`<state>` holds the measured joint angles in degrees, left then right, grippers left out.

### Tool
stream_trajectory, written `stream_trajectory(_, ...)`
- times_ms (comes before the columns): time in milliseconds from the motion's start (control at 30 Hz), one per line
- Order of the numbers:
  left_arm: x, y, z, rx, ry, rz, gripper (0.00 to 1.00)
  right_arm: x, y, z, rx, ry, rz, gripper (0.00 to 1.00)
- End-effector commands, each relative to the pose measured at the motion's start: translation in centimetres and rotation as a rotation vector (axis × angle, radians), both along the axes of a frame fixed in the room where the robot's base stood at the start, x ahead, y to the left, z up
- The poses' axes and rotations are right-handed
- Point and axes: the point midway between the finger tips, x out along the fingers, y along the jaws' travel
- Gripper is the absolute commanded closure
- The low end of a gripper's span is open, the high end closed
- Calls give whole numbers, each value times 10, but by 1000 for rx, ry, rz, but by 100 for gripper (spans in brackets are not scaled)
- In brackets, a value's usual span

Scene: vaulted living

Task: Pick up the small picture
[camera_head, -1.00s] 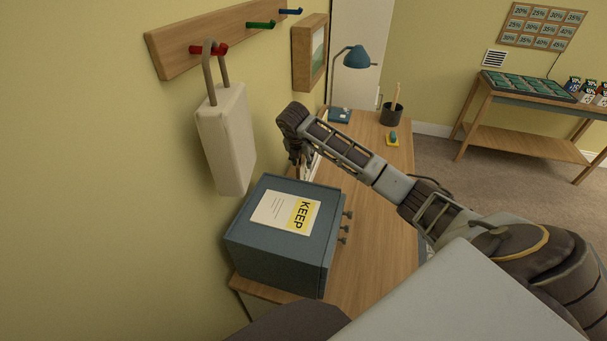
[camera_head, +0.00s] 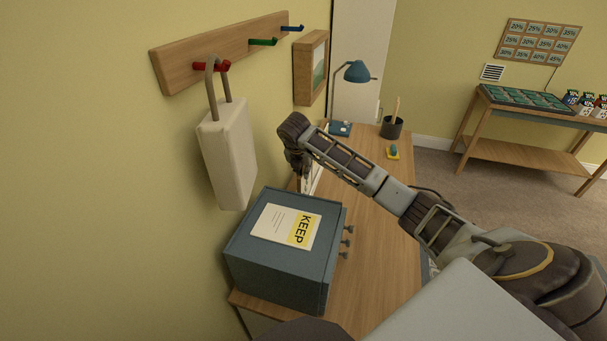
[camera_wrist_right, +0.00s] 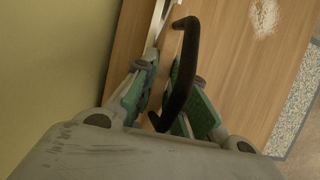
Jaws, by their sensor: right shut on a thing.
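A picture in a thick wooden frame (camera_head: 311,68) hangs on the yellow wall in the head view, above and apart from my right gripper. My right gripper (camera_head: 303,170) points down behind the blue-grey cabinet, close to the wall; its fingertips are partly hidden. In the wrist view, my right gripper (camera_wrist_right: 168,112) is shut on a dark curved bar (camera_wrist_right: 187,65) between its green-padded fingers. A pale narrow strip (camera_wrist_right: 158,22) lies just beyond it, near the left finger. I cannot tell whether the bar or strip belongs to a picture. My left gripper is not in view.
The blue-grey cabinet (camera_head: 275,275) with a KEEP sheet stands on the wooden desk (camera_head: 372,240). A white bag (camera_head: 228,155) hangs from a red hook beside it. The desk's middle is clear.

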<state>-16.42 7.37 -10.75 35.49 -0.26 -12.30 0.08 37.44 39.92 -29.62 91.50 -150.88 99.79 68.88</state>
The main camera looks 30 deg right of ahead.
Motion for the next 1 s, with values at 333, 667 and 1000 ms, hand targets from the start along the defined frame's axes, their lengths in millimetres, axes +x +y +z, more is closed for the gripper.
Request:
stream_trajectory(333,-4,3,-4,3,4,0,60,1,0,47,0,-6,1,100)
stream_trajectory(667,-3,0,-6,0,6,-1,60,1,0,82,0,-3,1,100)
stream_trajectory(1000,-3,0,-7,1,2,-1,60,0,0,89,0,-1,1,100)
